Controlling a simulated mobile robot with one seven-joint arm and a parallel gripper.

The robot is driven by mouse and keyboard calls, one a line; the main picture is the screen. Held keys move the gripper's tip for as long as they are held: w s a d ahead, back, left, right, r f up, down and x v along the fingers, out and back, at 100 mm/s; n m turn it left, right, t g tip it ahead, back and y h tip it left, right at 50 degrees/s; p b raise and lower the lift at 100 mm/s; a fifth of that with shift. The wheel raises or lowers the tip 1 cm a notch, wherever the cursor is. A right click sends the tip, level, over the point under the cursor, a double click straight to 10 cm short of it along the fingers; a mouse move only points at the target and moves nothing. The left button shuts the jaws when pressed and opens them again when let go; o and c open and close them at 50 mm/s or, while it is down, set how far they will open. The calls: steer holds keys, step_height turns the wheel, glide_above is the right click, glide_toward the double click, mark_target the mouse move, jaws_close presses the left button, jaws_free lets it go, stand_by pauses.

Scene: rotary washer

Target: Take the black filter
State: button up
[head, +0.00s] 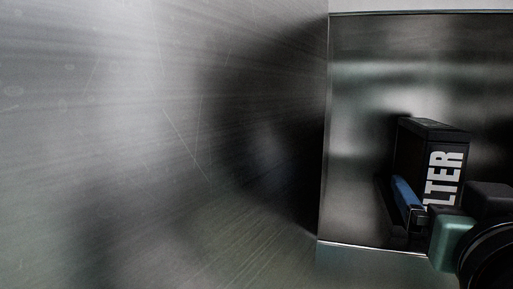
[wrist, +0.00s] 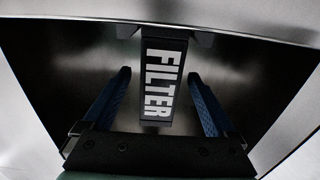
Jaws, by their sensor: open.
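The black filter (head: 432,158) is a black box with white "FILTER" lettering on its front face. It stands against the shiny metal panel at the right of the head view. In the wrist view the filter (wrist: 161,75) is between the two blue fingers of my gripper (wrist: 160,85), with a gap on each side. My gripper also shows in the head view (head: 408,200), where one blue finger lies beside the filter's left side. My gripper is open and holds nothing. The lower right of the filter is hidden by my gripper in the head view.
A large brushed metal wall (head: 120,120) fills the left of the head view. The metal recess (wrist: 230,70) around the filter has pale edges at its top and sides in the wrist view. Free room shows on both sides of the filter there.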

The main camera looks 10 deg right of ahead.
steer(key=shift+w+d+r+p, duration=0.2)
steer(key=shift+w+d+p, duration=0.25)
steer(key=shift+p, duration=0.2)
steer(key=p+x, duration=0.2)
steer(key=x, duration=0.1)
steer(key=shift+r, duration=0.15)
steer(key=shift+w+d+p, duration=0.2)
steer(key=shift+w+p, duration=0.1)
steer(key=shift+w, duration=0.25)
jaws_close()
